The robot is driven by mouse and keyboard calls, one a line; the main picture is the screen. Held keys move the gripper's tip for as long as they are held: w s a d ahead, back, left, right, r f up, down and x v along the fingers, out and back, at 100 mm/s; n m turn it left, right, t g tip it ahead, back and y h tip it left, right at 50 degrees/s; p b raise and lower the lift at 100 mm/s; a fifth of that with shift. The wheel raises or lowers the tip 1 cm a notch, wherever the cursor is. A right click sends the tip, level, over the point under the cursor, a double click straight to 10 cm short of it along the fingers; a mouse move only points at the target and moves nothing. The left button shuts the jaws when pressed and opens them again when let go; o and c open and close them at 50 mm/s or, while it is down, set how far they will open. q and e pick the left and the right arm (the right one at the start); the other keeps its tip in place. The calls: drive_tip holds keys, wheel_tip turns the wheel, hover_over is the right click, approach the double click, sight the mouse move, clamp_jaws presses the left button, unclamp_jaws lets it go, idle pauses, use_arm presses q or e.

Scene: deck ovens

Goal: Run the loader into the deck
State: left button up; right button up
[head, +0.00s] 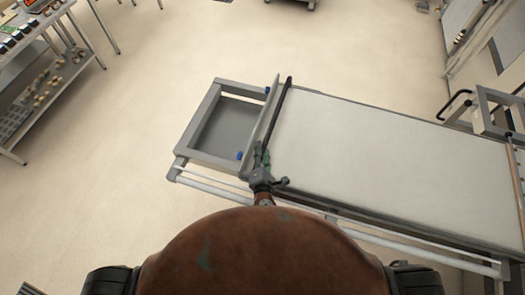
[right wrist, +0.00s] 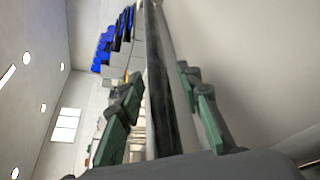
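The loader (head: 400,150) is a long bed with a pale flat belt in a grey frame, lying across the middle and right of the head view. A dark crossbar (head: 278,112) runs across its left end, beside a thin grey upright plate. My right gripper (head: 262,153) is at the bar's near end. In the right wrist view, its green-padded fingers stand on either side of the dark bar (right wrist: 159,85), with a gap at the left finger; contact on the right side is unclear. My left gripper is out of view. No deck opening is clearly visible.
A grey open frame section (head: 183,150) with small blue parts extends left of the bed. A rail (head: 400,242) runs along the near side. A table with goods (head: 75,62) stands at upper left. Wall-side equipment (head: 480,35) is at upper right. The floor beyond the loader is clear.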

clamp_jaws()
idle(0.5)
